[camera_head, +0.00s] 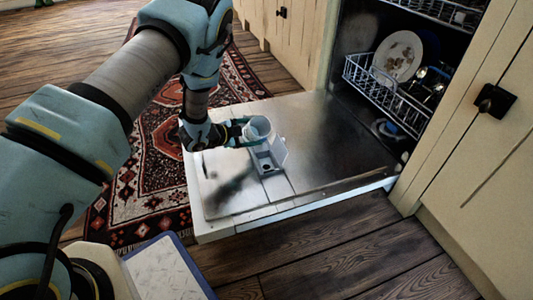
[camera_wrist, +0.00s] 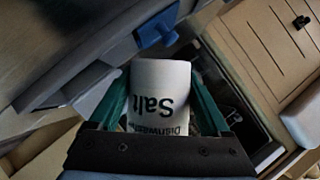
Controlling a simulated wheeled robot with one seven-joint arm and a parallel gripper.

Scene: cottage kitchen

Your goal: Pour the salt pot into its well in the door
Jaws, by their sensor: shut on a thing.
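The salt pot (camera_wrist: 158,95) is white with "Salt" lettering, upside down in the wrist view. My gripper (camera_head: 246,131) is shut on it, with a green finger on each side. In the head view the pot (camera_head: 259,128) is pale, and appears tilted just above the open dishwasher door (camera_head: 325,130). A pale block with a dark round hole, apparently the well (camera_head: 267,165), is on the door beneath the pot. Whether the pot touches the well cannot be told. No salt stream is visible. A blue part (camera_wrist: 157,30) shows beyond the pot in the wrist view.
The dishwasher's lower rack (camera_head: 385,95) holds a plate (camera_head: 398,55) and cutlery. Cream cabinets (camera_head: 480,150) stand at the right. A patterned red rug (camera_head: 140,205) lies left of the door. The right part of the door is bare.

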